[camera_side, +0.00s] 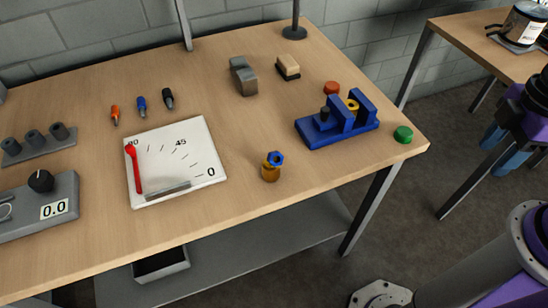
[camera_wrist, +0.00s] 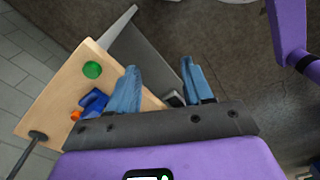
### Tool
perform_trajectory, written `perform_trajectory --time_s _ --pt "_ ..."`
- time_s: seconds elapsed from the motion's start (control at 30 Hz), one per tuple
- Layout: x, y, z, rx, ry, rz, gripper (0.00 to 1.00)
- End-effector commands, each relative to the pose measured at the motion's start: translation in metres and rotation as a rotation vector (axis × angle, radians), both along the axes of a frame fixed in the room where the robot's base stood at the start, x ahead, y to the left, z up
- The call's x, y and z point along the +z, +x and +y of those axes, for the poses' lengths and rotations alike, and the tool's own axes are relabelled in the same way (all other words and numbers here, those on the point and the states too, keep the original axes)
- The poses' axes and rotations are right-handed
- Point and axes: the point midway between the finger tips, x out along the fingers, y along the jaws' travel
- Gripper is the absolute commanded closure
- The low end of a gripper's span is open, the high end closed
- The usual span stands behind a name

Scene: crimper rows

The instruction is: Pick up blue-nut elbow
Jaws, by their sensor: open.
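The blue-nut elbow (camera_side: 270,170) is a small brass-coloured fitting with a blue hex nut on its upper part. It stands on the wooden table near the front edge, right of the dial board, in the side view. I cannot make it out in the wrist view. My gripper (camera_side: 503,150) is off the table's right side, well away from the elbow. In the wrist view my gripper (camera_wrist: 158,70) has its two blue fingers spread apart with nothing between them.
A blue fixture (camera_side: 338,128) holding a yellow ring stands right of the elbow, with a green button (camera_side: 403,134) and a red button (camera_side: 331,88) near it. The white dial board (camera_side: 205,142) lies left. The tabletop around the elbow is clear.

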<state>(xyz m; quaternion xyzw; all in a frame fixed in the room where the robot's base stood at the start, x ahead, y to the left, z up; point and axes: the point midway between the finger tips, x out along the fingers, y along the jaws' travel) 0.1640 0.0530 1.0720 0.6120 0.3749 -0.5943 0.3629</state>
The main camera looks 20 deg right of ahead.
Motion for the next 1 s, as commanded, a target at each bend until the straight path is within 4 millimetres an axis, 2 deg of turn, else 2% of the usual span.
perform_trajectory --time_s 0.27,0.3,0.67,0.83,1.0 --pt "0.0 0.0 0.0 0.0 0.0 0.0 0.49" --pt "0.0 0.0 0.0 0.0 0.0 0.0 0.4" --pt "0.002 0.004 0.005 -0.012 -0.001 0.0 0.4" --pt "0.013 0.031 0.036 -0.085 -0.01 0.001 0.4" --pt "0.028 0.07 0.086 -0.21 -0.024 0.002 0.4"
